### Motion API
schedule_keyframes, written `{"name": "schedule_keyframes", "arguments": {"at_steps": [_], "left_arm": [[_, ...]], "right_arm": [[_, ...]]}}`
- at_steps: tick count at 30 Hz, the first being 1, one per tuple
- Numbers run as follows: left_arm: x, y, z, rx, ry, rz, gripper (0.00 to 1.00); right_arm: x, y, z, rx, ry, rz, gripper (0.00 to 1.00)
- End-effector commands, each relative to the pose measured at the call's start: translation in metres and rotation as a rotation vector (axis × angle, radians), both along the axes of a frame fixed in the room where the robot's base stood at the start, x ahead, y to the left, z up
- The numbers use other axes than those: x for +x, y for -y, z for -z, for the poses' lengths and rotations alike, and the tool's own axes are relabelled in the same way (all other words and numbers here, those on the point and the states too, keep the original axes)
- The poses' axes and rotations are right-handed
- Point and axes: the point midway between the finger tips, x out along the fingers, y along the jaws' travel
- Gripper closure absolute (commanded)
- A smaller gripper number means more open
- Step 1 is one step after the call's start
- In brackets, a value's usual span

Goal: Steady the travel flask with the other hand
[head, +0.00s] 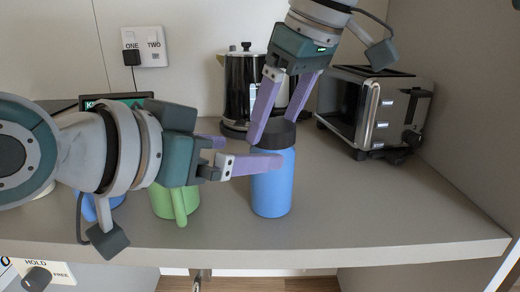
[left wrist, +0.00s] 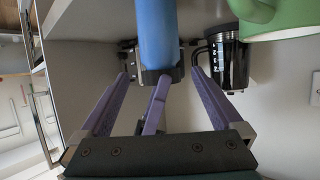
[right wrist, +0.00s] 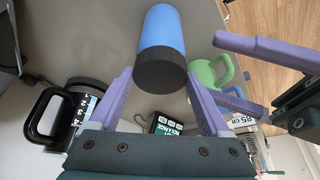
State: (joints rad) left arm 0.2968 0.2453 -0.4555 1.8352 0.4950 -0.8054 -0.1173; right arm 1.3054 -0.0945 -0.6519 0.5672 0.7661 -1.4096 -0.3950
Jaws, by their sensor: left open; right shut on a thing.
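The travel flask (head: 272,190) is a blue bottle with a black lid (head: 276,134), standing upright on the counter. My right gripper (head: 276,118) comes down from above and is shut on the lid; the lid also sits between its fingers in the right wrist view (right wrist: 162,70). My left gripper (head: 252,152) is open and reaches in from the left at the flask's upper part. One finger crosses in front of the flask just below the lid. In the left wrist view the flask (left wrist: 157,35) lies between the open fingers; I cannot tell whether they touch it.
A green mug (head: 175,203) and a blue object (head: 103,205) stand left of the flask, partly behind my left arm. The counter's right front is clear.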

Motion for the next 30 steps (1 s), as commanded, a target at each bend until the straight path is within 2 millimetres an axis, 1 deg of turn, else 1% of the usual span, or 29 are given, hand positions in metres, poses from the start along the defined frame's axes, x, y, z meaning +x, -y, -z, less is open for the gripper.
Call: {"name": "schedule_keyframes", "arguments": {"at_steps": [1, 6, 12, 15, 21, 30], "left_arm": [[0.007, 0.005, 0.003, -0.002, -0.002, -0.001, 0.00], [0.030, 0.022, 0.014, -0.001, -0.002, -0.001, 0.00], [0.050, 0.037, 0.025, 0.000, -0.001, 0.000, 0.00], [0.057, 0.042, 0.029, 0.000, -0.001, 0.000, 0.00], [0.064, 0.047, 0.033, 0.001, -0.001, -0.001, 0.00], [0.065, 0.048, 0.034, 0.001, 0.001, -0.001, 0.00]], "right_arm": [[0.000, 0.000, -0.001, 0.001, 0.002, -0.001, 0.72], [0.000, 0.000, -0.001, 0.001, 0.002, -0.001, 0.72], [0.000, 0.000, -0.001, 0.001, 0.002, -0.001, 0.72], [0.000, -0.001, -0.001, 0.001, 0.002, -0.001, 0.72], [0.000, -0.001, -0.001, 0.001, 0.002, -0.001, 0.72], [0.000, -0.001, -0.001, 0.001, 0.002, -0.001, 0.72]]}}
